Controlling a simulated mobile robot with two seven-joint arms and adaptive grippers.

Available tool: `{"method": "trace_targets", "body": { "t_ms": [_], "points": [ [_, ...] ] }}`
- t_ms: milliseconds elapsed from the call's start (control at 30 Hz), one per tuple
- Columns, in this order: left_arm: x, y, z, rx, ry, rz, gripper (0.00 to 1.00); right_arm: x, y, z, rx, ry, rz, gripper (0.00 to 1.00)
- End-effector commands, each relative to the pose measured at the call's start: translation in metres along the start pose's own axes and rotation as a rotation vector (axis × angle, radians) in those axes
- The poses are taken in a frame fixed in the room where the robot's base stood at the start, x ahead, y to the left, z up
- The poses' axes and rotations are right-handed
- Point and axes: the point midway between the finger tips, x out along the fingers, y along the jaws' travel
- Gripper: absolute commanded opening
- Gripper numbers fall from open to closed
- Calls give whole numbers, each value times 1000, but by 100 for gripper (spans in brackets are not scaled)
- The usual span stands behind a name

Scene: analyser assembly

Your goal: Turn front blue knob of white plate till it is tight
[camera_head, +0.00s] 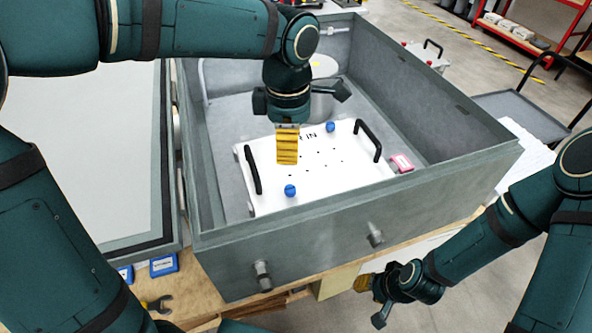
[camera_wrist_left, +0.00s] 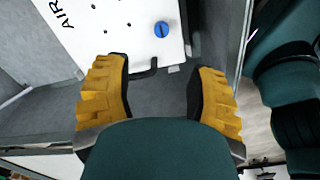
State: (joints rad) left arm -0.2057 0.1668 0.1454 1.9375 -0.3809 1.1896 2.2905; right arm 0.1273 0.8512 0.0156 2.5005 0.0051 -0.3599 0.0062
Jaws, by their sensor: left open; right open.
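The white plate (camera_head: 310,175) lies inside a large grey box, with black handles at its left and right ends. Its front blue knob (camera_head: 290,190) sits near the front edge by the left handle (camera_head: 252,170); a second blue knob (camera_head: 330,127) is at the back. My left gripper (camera_head: 287,158) points down above the plate, behind the front knob, apart from it. In the left wrist view its yellow fingers (camera_wrist_left: 160,68) are spread and empty, with the front knob (camera_wrist_left: 161,29) beyond them. My right gripper (camera_head: 370,292) is open and empty, outside the box's front wall.
The grey box (camera_head: 320,235) has high walls around the plate. A pink item (camera_head: 401,163) lies right of the plate, and a metal cylinder (camera_head: 321,104) stands behind it. Blue boxes (camera_head: 164,265) and a wrench (camera_head: 157,304) lie on the wooden bench at the front left.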

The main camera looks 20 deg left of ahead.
Motion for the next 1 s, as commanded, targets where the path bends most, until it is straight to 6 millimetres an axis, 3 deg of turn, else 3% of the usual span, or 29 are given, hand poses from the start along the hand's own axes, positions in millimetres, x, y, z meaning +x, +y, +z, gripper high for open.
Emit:
{"method": "trace_targets", "body": {
  "t_ms": [167, 600, 800, 1000],
  "points": [
    [22, 0, 0, 0, 2, -4, 57, 5, 2, 2, -1, -4, 0, 34],
    [106, -1, 0, 1, 2, -4, 57, 20, 7, 9, -5, -18, -2, 34],
    [129, 0, 0, 0, 1, -2, 57, 23, 9, 10, -7, -22, -2, 34],
    [136, 0, 0, 0, 0, 0, 57, 24, 9, 11, -7, -24, -2, 34]
  ]
}}
